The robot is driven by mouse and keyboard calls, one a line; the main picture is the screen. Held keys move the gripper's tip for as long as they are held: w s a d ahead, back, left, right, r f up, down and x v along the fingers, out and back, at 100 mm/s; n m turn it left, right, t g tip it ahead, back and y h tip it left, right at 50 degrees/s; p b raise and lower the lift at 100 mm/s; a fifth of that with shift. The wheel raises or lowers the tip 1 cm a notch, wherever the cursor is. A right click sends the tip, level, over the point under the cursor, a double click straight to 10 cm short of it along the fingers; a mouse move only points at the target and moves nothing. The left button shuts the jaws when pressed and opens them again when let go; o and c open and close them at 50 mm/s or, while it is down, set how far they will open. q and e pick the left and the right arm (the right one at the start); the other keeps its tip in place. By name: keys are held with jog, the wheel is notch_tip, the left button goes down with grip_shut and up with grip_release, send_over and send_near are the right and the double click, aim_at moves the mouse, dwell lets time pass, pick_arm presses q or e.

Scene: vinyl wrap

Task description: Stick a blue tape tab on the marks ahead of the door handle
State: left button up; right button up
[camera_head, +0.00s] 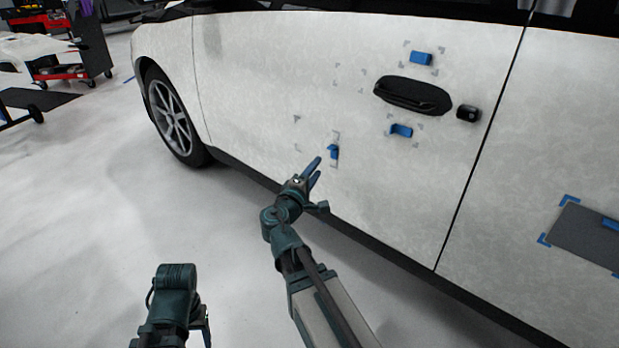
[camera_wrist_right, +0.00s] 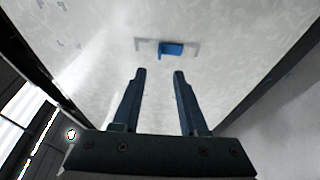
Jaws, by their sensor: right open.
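A white car door carries grey corner marks and blue tape tabs. The black door handle (camera_head: 413,95) is at the upper right of the door. The corner marks ahead of it (camera_head: 337,67) enclose bare door surface. One blue tab (camera_head: 421,58) sits above the handle and another (camera_head: 401,130) below it. A third blue tab (camera_head: 334,152) is lower left, beside grey marks; it also shows in the right wrist view (camera_wrist_right: 171,49). My right gripper (camera_head: 317,168) is open and empty, its fingers (camera_wrist_right: 159,74) pointing toward this tab with a gap. My left gripper's fingers do not show.
A black lock piece (camera_head: 468,113) sits right of the handle. A dark grey panel (camera_head: 585,236) with blue corners is on the rear door. The front wheel (camera_head: 170,112) and a red cart (camera_head: 60,70) are at left. The floor beside the car is clear.

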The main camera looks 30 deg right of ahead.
jog(key=x, duration=1)
jog(key=shift+w+d, duration=0.25)
grip_shut()
jog(key=shift+s+a, duration=0.3)
jog(key=shift+a, duration=0.3)
dwell(2.2)
jog(key=s+a, duration=0.2)
jog(key=a, duration=0.4)
jog(key=shift+s+a, duration=0.2)
jog(key=shift+s, duration=0.1)
dwell(0.6)
